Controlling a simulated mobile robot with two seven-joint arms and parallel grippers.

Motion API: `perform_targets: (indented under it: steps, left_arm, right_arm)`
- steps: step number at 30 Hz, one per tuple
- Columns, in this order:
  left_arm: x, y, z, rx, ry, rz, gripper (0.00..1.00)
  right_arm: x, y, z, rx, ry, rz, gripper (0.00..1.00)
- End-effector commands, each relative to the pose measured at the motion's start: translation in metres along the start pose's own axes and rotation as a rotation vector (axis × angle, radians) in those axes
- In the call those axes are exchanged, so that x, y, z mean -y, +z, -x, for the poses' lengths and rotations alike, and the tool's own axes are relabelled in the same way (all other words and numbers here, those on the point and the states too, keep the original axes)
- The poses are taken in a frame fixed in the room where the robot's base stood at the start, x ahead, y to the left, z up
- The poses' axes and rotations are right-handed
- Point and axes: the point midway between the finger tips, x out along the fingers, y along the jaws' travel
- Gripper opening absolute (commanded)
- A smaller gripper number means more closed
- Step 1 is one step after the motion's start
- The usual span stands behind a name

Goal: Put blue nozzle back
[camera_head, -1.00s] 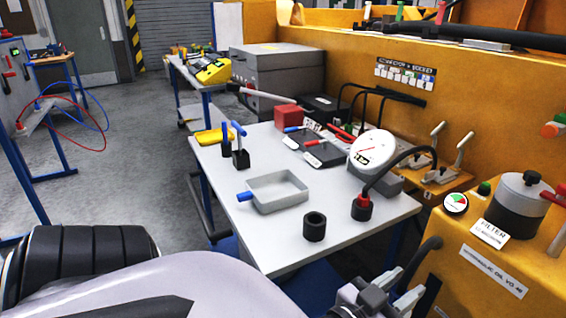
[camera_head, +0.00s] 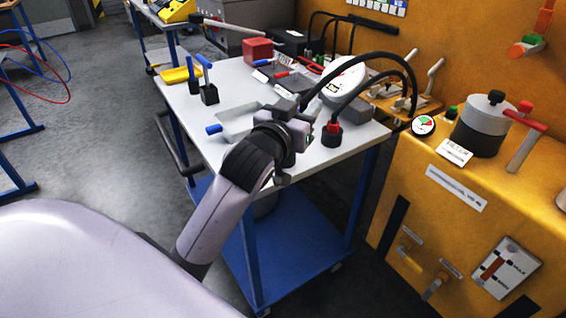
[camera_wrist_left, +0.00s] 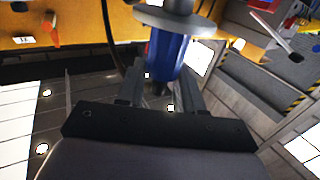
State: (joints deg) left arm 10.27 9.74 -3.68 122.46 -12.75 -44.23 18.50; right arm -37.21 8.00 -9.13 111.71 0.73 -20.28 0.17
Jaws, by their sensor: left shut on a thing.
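My left gripper (camera_head: 306,112) is over the near right part of the grey table (camera_head: 345,155). In the left wrist view its two fingers (camera_wrist_left: 160,90) are shut on the blue nozzle (camera_wrist_left: 169,52), a blue cylinder with a wide grey flange. In the head view the nozzle is hidden or too small to tell, and a black hose (camera_head: 372,56) arcs away from the gripper. A black holder with a red collar (camera_head: 332,134) stands just right of the gripper. The black cup seen earlier is hidden behind my arm. My right gripper is not in view.
Blue-handled tools (camera_head: 208,84), a yellow tray (camera_head: 180,74) and a red block (camera_head: 258,50) are farther back. A yellow machine (camera_head: 470,185) bounds the right side.

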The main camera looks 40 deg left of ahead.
Motion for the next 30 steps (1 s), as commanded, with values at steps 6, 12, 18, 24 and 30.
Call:
perform_targets:
  steps: [6,12,18,24,30]
  left_arm:
    - [0.030,-0.066,-0.028,-0.011,-0.044,0.003,0.00]
    - [0.051,-0.113,-0.035,-0.004,-0.067,0.011,0.00]
    - [0.060,-0.132,-0.035,0.003,-0.074,0.016,0.00]
    - [0.060,-0.102,-0.035,0.012,-0.074,0.016,0.00]
    - [0.059,-0.048,-0.034,0.012,-0.074,0.017,0.00]
  right_arm:
    - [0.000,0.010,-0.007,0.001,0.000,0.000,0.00]
    - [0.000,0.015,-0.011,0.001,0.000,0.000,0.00]
    - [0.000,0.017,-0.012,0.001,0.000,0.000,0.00]
    - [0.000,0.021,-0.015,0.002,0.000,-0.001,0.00]
    - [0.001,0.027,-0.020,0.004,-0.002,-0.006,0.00]
